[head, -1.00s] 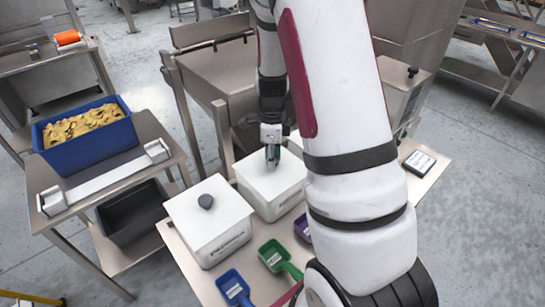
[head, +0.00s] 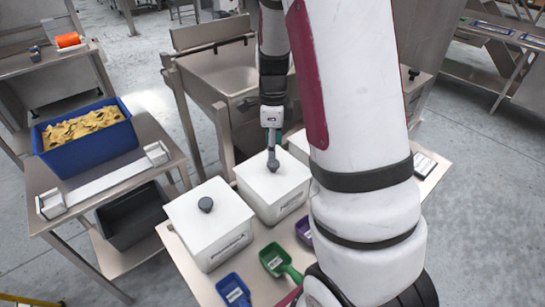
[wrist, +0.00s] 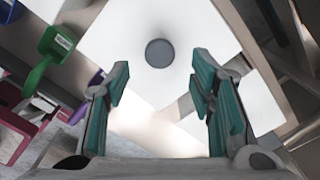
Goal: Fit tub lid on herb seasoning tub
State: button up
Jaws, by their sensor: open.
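A white square tub lid (head: 272,180) with a dark round knob lies on the middle white tub (head: 284,208), which I take as the herb seasoning tub; its label is too small to read. The lid looks level and lined up with the tub, though I cannot tell how tightly it sits. My gripper (head: 272,141) is just above the knob, pointing down. In the wrist view my gripper (wrist: 160,80) has its green-padded fingers spread, with nothing between them. The knob (wrist: 159,53) shows beyond the fingertips, on the white lid.
Another lidded white tub (head: 222,243) stands close on the left. Blue (head: 233,290), green (head: 280,262) and purple (head: 304,229) scoops lie in front. A third white tub (head: 299,146) stands behind right, partly hidden by my arm. A blue crate (head: 92,152) stands on the left bench.

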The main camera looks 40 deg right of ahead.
jog(key=s+a+r+n+t, duration=0.1)
jog(key=s+a+r+n, duration=0.2)
jog(key=a+r+n, duration=0.4)
jog(key=s+a+r+n+t, duration=0.1)
jog(key=s+a+r+n, duration=0.3)
jog(key=r, duration=0.5)
jog(key=s+a+r+n+t, duration=0.3)
jog(key=s+a+n, duration=0.4)
jog(key=n, duration=0.8)
jog(key=shift+s+r+n, duration=0.3)
jog(key=shift+s+r, duration=0.35)
jog(key=shift+s, duration=1.25)
